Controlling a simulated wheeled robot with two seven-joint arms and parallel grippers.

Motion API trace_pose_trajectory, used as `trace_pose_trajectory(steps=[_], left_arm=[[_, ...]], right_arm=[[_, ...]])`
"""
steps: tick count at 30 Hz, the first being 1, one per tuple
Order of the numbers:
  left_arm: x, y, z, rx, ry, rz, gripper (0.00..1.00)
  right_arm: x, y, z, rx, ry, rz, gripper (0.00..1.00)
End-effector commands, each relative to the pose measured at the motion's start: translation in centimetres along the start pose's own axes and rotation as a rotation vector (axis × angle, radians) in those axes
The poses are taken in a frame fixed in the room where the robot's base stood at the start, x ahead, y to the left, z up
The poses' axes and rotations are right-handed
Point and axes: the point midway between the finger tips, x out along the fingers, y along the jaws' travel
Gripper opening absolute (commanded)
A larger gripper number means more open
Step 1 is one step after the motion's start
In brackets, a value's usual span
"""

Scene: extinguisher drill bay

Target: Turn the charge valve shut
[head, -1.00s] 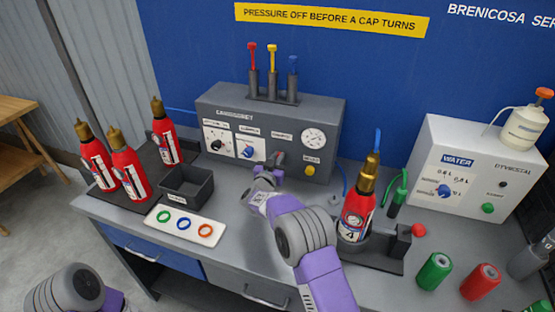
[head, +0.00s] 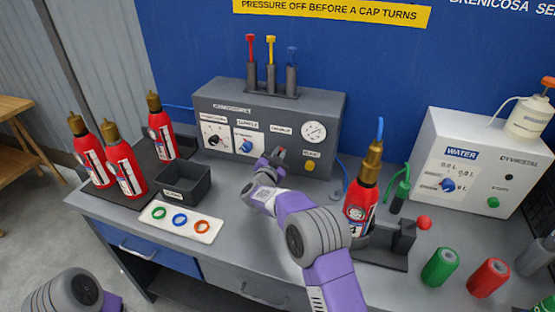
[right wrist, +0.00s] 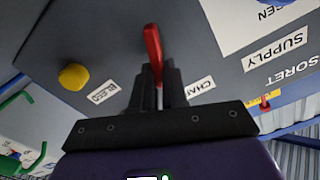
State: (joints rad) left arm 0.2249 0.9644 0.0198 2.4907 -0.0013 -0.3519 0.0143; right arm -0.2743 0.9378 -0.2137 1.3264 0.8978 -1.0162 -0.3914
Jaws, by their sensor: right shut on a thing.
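The charge valve is on the front of the grey charging cabinet (head: 235,115). Its red lever (right wrist: 153,45) shows in the right wrist view between the dark fingers of my right gripper (right wrist: 160,85). The gripper is shut on the lever. In the head view my right gripper (head: 273,158) is against the cabinet front below the charge label, and it hides most of the valve. The pressure gauge (head: 313,131) is to the right of the label. My left gripper is out of view; only part of my left arm shows at the bottom left.
A yellow bleed button (right wrist: 74,76) is beside the valve; it also shows in the head view (head: 310,165). A supply knob (head: 246,146) is to the left. An extinguisher (head: 361,195) stands in a holder right of my forearm. A black bin (head: 184,185) stands left.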

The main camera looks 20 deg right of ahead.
Motion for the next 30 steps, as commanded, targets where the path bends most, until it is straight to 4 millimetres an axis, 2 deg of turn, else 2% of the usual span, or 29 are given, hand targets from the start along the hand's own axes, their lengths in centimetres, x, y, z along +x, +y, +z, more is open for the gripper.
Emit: trace_pose_trajectory(steps=[1, 15, 21, 30], left_arm=[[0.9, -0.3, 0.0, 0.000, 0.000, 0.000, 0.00], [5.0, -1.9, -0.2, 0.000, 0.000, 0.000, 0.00], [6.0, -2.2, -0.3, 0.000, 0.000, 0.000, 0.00], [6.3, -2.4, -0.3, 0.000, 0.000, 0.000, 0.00]], right_arm=[[0.0, 0.3, 0.3, 0.048, 0.001, 0.001, 0.00], [0.0, 1.1, 0.6, 0.493, 0.001, 0.000, 0.00], [0.0, 1.4, 0.6, 0.682, 0.000, 0.001, 0.00], [0.0, 1.6, 0.8, 0.933, 0.000, 0.002, 0.00]])
